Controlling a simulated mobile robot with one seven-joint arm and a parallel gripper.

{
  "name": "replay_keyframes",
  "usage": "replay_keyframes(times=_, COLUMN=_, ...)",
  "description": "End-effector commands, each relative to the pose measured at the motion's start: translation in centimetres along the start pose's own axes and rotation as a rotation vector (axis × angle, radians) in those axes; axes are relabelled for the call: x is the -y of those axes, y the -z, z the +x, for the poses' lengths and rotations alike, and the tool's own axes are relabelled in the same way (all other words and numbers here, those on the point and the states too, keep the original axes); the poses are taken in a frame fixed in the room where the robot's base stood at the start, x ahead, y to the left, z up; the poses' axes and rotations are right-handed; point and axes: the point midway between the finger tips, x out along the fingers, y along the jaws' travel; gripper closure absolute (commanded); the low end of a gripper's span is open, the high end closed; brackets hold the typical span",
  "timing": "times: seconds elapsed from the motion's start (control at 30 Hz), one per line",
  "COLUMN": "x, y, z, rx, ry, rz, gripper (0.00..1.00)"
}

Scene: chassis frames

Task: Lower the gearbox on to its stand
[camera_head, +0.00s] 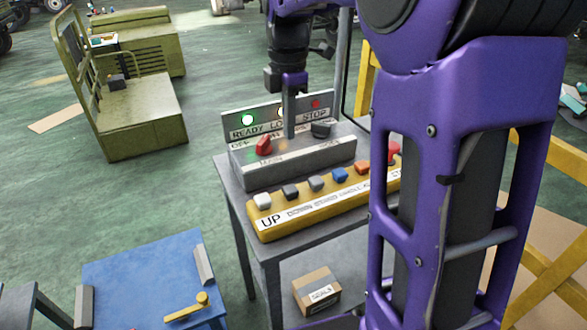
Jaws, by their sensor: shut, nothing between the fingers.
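My gripper (289,128) points down with its fingers shut and empty, over the grey control box (300,163). It covers part of the box's lettering; I cannot tell whether it touches. In front lies a yellow button strip (270,230), with a white button (262,200) by UP and several others. My arm hides its right end. No gearbox is identifiable. A blue-topped bench (140,275) stands lower left; I cannot tell if it is the stand.
The grey table (235,190) carries the controls. A carton (317,290) sits on its lower shelf. The blue bench has grey blocks and a yellow handle (188,308). A green cart (140,115) stands upper left. Yellow framing (550,170) is at right. Green floor between is clear.

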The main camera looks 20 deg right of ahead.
Motion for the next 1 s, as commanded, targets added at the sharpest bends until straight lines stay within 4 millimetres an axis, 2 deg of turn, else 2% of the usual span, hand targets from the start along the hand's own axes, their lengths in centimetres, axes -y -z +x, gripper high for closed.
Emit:
replay_keyframes(times=0.43, x=0.2, y=0.1, z=0.3, rx=-0.005, ry=0.012, rz=-0.014, gripper=1.00)
replay_keyframes(times=0.57, x=0.2, y=0.1, z=1.2, rx=-0.006, ry=0.014, rz=-0.014, gripper=1.00)
replay_keyframes(times=0.67, x=0.3, y=0.1, z=2.7, rx=-0.006, ry=0.016, rz=-0.014, gripper=1.00)
replay_keyframes(times=1.0, x=0.4, y=0.2, z=9.9, rx=-0.006, ry=0.015, rz=-0.014, gripper=1.00)
